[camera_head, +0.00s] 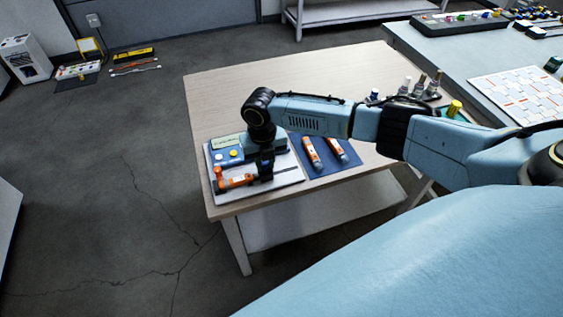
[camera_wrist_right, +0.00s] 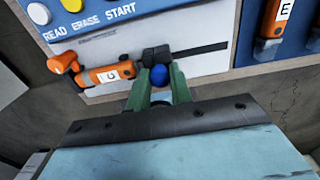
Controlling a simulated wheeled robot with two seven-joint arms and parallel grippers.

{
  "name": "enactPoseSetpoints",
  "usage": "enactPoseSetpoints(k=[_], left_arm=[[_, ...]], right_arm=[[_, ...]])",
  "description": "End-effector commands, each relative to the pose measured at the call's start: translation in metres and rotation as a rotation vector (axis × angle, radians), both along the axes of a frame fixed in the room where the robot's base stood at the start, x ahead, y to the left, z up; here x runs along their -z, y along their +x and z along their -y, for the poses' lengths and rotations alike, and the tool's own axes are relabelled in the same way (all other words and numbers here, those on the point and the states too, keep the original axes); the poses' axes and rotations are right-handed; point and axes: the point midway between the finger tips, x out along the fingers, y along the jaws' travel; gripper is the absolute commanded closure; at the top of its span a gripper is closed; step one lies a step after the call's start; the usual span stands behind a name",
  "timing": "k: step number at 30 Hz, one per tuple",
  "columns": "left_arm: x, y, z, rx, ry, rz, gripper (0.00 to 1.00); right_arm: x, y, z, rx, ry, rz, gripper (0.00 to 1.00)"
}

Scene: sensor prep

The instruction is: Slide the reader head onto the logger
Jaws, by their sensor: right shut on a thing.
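The orange logger (camera_wrist_right: 108,75) with a white letter label lies on the white board; it also shows in the head view (camera_head: 236,181). The dark reader head (camera_wrist_right: 156,55) sits at the logger's right end, on the dark rail (camera_wrist_right: 205,49). I cannot tell whether the logger's end is inside it or only against it. My right gripper (camera_wrist_right: 158,80) is shut on the reader head's blue knob (camera_wrist_right: 159,74); in the head view the gripper (camera_head: 263,172) points down over the board. My left gripper is not in view.
A blue panel (camera_head: 226,156) with several buttons stands behind the logger. An orange piece (camera_wrist_right: 62,62) is by the logger's left end. Two more orange loggers (camera_head: 312,153) (camera_head: 337,148) lie on a blue mat (camera_head: 322,169) to the right. The table's left rear is clear.

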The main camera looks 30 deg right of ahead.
Motion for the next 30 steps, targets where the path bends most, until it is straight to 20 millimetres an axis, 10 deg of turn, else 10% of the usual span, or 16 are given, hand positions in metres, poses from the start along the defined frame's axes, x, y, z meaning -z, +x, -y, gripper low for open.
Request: enactPoseSetpoints(k=[30], left_arm=[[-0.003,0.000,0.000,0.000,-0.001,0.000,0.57]], right_arm=[[-0.001,0.004,-0.015,0.001,0.001,0.001,0.91]])
